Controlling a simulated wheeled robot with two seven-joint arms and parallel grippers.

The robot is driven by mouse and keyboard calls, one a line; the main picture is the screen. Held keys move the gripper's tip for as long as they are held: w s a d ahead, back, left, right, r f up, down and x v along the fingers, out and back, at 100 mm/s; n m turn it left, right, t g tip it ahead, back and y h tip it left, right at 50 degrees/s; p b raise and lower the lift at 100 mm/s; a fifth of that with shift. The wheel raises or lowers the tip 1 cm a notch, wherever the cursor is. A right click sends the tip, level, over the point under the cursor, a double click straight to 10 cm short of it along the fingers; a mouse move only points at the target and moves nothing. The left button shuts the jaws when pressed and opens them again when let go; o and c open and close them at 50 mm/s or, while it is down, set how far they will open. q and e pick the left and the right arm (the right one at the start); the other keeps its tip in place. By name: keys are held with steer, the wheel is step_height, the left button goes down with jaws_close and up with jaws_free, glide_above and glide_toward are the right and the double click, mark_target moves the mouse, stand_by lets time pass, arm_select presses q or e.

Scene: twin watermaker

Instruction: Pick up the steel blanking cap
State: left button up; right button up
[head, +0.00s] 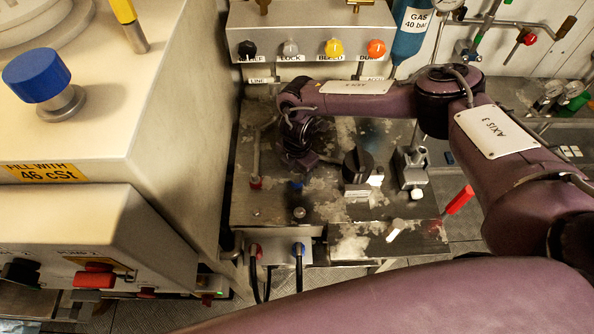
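My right gripper (308,158) points down over the middle-left of the stained steel bench top (270,197). It is dark and seen from above and behind its own wrist, so its fingers and anything between them are hard to make out. I cannot pick out the steel blanking cap with certainty. A small round steel piece (299,213) sits near the front edge of the bench top, in front of the gripper and apart from it. My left gripper is not in view.
A black knob (357,165) and a steel clamp-like fitting (411,169) stand right of the gripper. A valve panel (312,35) is behind. A large cream cabinet (165,140) walls off the left.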

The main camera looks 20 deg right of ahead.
jaws_close()
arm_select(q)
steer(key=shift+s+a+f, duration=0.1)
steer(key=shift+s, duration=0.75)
